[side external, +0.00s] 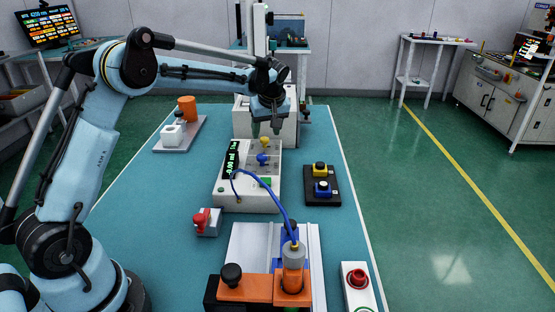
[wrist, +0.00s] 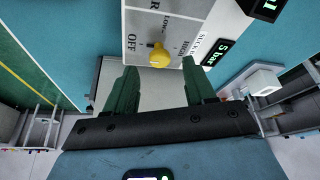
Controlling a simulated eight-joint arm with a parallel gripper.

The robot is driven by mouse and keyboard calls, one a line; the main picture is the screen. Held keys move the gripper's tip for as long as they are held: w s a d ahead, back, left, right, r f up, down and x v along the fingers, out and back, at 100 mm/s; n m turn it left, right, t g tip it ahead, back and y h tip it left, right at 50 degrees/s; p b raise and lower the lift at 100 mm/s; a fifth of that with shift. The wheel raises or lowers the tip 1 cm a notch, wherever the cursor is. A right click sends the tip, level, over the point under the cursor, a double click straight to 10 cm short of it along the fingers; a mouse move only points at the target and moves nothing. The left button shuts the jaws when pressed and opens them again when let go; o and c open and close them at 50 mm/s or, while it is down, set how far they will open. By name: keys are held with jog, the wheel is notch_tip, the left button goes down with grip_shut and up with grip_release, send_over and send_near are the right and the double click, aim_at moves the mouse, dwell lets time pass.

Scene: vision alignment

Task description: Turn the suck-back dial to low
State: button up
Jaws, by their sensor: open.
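The suck-back dial is a yellow knob (side external: 265,142) at the back of the pale controller box (side external: 247,203). In the wrist view the yellow knob (wrist: 160,56) sits on a grey panel with OFF to its left, LOW above and a partly readable label to the right. Its setting is too small to tell. My gripper (side external: 266,132) is open, with its green fingers pointing down over the back of the box. In the wrist view my gripper (wrist: 159,66) has one finger either side of the knob, apart from it.
A blue knob (side external: 262,159) and a green-lit display (side external: 231,160) are close by on the same box. A black button box (side external: 322,186) stands to the right.

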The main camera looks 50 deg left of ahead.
aim_at(265, 143)
jog(key=shift+x, duration=1.4)
grip_shut()
